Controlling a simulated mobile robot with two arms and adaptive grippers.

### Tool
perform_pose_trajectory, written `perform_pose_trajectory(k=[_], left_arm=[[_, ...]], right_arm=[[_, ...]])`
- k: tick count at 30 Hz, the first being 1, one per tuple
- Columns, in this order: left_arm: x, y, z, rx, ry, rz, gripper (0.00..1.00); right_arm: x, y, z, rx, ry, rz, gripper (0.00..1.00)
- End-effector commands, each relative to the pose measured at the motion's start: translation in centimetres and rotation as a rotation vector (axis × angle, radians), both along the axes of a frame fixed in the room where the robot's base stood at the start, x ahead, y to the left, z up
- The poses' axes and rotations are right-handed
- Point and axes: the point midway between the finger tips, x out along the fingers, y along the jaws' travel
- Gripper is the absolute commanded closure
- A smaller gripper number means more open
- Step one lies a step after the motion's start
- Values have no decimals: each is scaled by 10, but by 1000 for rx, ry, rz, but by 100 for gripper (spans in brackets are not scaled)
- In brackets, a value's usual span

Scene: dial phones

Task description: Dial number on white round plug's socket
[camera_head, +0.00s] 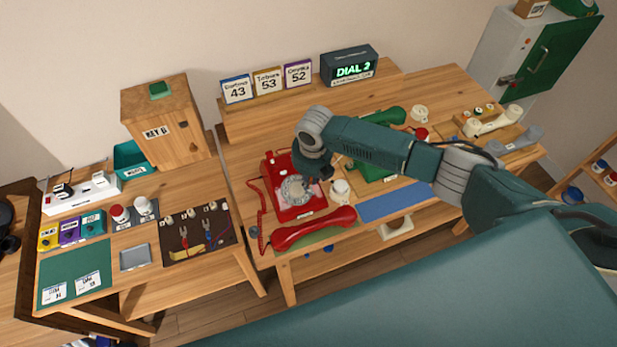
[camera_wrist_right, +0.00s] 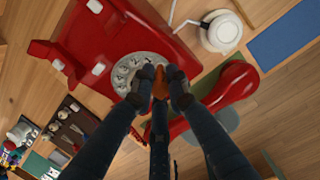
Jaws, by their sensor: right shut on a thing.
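A red dial phone (camera_head: 285,195) stands on the middle table; its rotary dial (camera_wrist_right: 138,76) shows in the right wrist view. Its red handset (camera_head: 313,229) lies off the phone in front of it. A white round plug-like thing (camera_head: 341,189) with a cable is right of the phone; it also shows in the wrist view (camera_wrist_right: 221,33). My right gripper (camera_wrist_right: 160,82) is over the dial's edge, shut on a small orange-brown piece (camera_wrist_right: 160,84); whether that touches the dial is unclear. My left gripper is not in view.
A display (camera_head: 349,68) reads "DIAL 2". Cards (camera_head: 267,80) beside it show 43, 53 and 52. A green phone (camera_head: 376,171) is partly behind my right arm, with a blue mat (camera_head: 394,201) in front. A "KEY B" box (camera_head: 165,128) stands left. Pliers lie on a dark mat (camera_head: 183,239).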

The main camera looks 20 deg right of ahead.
Motion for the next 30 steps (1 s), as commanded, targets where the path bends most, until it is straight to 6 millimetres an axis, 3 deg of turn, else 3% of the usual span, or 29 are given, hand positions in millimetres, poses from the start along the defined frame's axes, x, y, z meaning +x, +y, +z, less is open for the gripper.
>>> perform_pose_trajectory(k=[8,17,30], left_arm=[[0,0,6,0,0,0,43],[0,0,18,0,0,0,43],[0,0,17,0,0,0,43]], right_arm=[[-8,1,-3,0,2,0,98],[-14,1,13,0,1,1,98],[-15,1,13,0,1,0,98]])
